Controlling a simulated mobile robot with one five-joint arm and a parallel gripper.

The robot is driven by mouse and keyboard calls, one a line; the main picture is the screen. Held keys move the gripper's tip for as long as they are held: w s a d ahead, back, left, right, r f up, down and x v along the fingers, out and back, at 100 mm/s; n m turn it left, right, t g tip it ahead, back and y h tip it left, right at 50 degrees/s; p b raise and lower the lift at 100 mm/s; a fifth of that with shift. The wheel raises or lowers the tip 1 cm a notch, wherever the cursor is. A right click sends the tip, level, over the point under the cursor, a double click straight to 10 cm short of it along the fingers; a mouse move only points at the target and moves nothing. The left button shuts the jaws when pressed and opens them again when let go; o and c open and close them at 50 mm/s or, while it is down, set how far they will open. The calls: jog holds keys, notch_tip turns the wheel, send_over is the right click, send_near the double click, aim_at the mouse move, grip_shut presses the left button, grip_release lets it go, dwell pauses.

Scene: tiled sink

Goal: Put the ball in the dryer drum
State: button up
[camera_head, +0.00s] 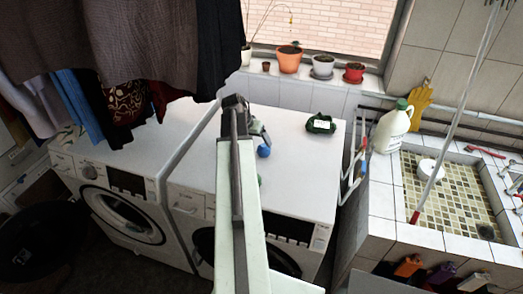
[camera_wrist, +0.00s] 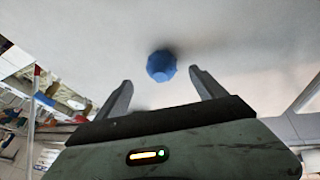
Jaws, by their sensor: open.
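A small blue ball (camera_head: 264,151) rests on the white top of the right-hand front-loading machine (camera_head: 305,185). My gripper (camera_head: 261,138) is low over that top, close by the ball. In the wrist view my gripper (camera_wrist: 160,79) is open, and the ball (camera_wrist: 161,66) shows between and just beyond its fingertips, not gripped. The right machine's dark round door (camera_head: 203,243) is mostly hidden behind my arm. The left machine (camera_head: 125,155) has a round door (camera_head: 122,215) that looks shut. I cannot tell which machine is the dryer, and no drum interior is clearly visible.
A dark green item (camera_head: 321,124) lies on the right machine's top, toward the back. Clothes (camera_head: 120,60) hang over the left machine. A white jug (camera_head: 392,127) stands by the tiled sink (camera_head: 450,195). Potted plants (camera_head: 289,60) line the sill. The right machine's top is otherwise mostly clear.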

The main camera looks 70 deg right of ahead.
aim_at(262, 146)
jog(key=b+x, duration=0.3)
jog(key=x, duration=0.1)
jog(key=b+x, duration=0.3)
jog(key=shift+w+d+f, duration=0.15)
jog(key=shift+d+f, duration=0.1)
jog(key=shift+f, duration=0.15)
jog(key=shift+r, duration=0.25)
jog(key=c, duration=1.6)
notch_tip(262, 146, up, 10)
jog(key=p, duration=1)
jog(key=shift+r, duration=0.15)
